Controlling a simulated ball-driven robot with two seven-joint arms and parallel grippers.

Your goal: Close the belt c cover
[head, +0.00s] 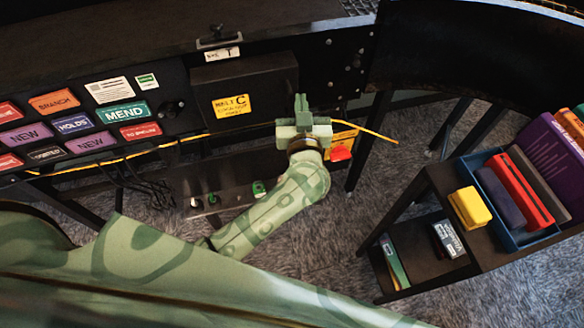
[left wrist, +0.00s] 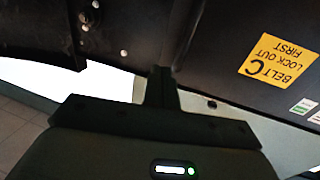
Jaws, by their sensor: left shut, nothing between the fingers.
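The belt C cover (head: 248,75) is a dark panel on the front of the black sorter, with a yellow "BELT C LOCK OUT FIRST" label (head: 231,106). The label also shows upside down at the right of the left wrist view (left wrist: 278,58). I cannot tell whether the cover stands ajar. My left gripper (head: 301,100) is shut and empty, close by the cover's right edge; its closed fingers (left wrist: 162,75) show in the left wrist view, next to the dark panel. I cannot tell if they touch it. My right gripper is not in view.
Colourful labels (head: 120,115) line the sorter front at left. A yellow cable (head: 160,146) runs below it. A red button on a yellow box (head: 340,152) sits just below right of my gripper. At right stands a black cart (head: 440,185) with a blue bin (head: 500,222) of books.

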